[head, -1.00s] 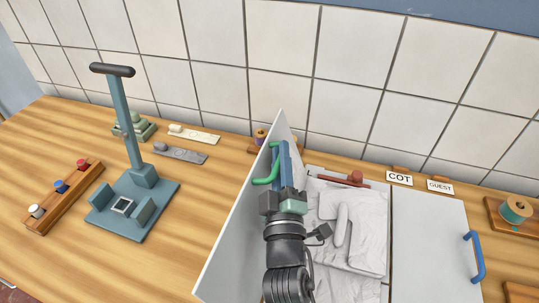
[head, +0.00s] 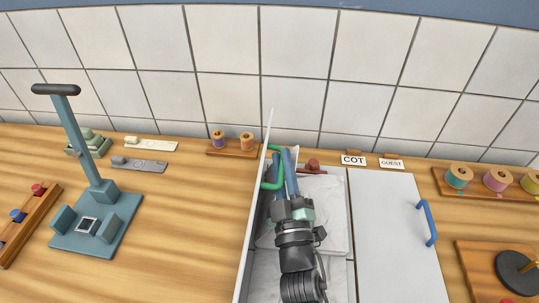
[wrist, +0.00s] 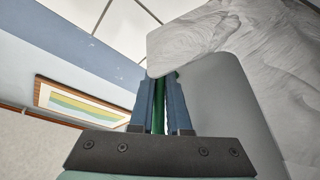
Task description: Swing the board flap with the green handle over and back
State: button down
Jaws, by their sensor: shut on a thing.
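The white board flap (head: 253,225) stands nearly upright in the head view, seen almost edge-on. Its green handle (head: 271,182) sits on the flap's right side. My gripper (head: 285,160) is to the right of the flap, with its blue fingers at the handle. In the wrist view the fingers (wrist: 162,105) are closed around a green bar (wrist: 159,112), the handle. My arm and fingers hide part of the handle and flap. A white marbled cloth (head: 332,215) lies on the board to the right, partly behind my arm.
A second white flap (head: 395,235) with a blue handle (head: 427,222) lies flat to the right, near COT (head: 353,159) and GUEST (head: 391,163) labels. A blue-grey press (head: 97,205) stands left.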

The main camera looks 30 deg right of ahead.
jog(key=shift+s+d+f+p, duration=0.2)
jog(key=shift+s+d+f, duration=0.15)
jog(key=shift+d, duration=0.2)
jog(key=shift+s+d+f+p, duration=0.15)
jog(key=shift+s+d+f, duration=0.15)
jog(key=shift+d, duration=0.2)
jog(key=c, duration=1.2)
grip_release()
jog(key=shift+o, duration=0.2)
jog(key=s+a+b, duration=0.3)
jog(key=s+a, duration=0.1)
jog(key=s, duration=0.8)
jog(key=shift+s+a+f, duration=0.15)
jog(key=shift+s+f, duration=0.05)
jog(key=shift+s, duration=0.1)
